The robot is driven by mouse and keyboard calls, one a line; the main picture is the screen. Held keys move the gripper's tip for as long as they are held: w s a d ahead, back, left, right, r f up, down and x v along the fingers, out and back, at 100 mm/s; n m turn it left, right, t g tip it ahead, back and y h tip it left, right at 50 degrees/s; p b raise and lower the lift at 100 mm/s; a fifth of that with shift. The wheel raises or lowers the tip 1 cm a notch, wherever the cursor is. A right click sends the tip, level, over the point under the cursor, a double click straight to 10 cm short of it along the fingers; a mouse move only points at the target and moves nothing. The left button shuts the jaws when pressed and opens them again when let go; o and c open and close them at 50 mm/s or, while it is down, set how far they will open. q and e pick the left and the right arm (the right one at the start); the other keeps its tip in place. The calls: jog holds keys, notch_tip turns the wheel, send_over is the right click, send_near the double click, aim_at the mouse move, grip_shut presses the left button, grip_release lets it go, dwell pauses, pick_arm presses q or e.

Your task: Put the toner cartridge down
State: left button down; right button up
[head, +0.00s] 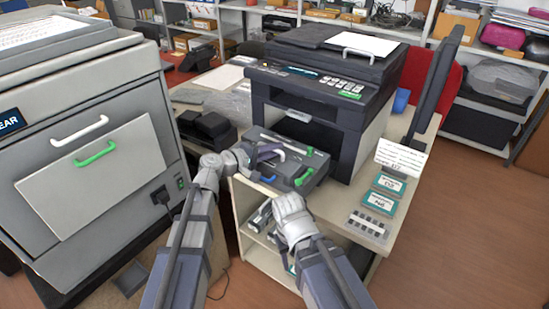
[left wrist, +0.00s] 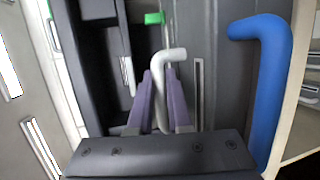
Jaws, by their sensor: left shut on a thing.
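The toner cartridge (head: 312,163) is a dark grey box in the head view, in front of the printer at the table's front edge. It has a white bar handle, a green handle (head: 304,177) and a blue handle (left wrist: 270,80). My left gripper (head: 268,153) is shut on the white handle. In the left wrist view its purple fingers (left wrist: 163,100) stand on both sides of the white handle (left wrist: 161,75). I cannot tell whether the cartridge touches the tabletop. My right gripper (head: 290,203) is just in front of the cartridge; its fingers are hidden.
The black printer (head: 330,95) stands behind the cartridge. A big grey machine (head: 85,130) with white and green handles is at the left. Teal-edged cards (head: 388,185), a white sign (head: 401,157) and a button panel (head: 368,224) occupy the table's right side. Open shelves are below.

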pick_arm(q)
jog(key=shift+f, duration=0.3)
pick_arm(e)
jog(key=shift+f, duration=0.35)
pick_arm(q)
jog(key=shift+f, duration=0.15)
jog(key=c, duration=1.1)
grip_release()
pick_arm(e)
jog(key=shift+f, duration=0.1)
pick_arm(q)
jog(key=shift+r, duration=0.3)
jog(key=p+v, duration=0.2)
jog(key=v, duration=1)
jog(key=shift+f, duration=0.1)
pick_arm(e)
notch_tip(320, 180, up, 3)
jog(key=shift+f, duration=0.1)
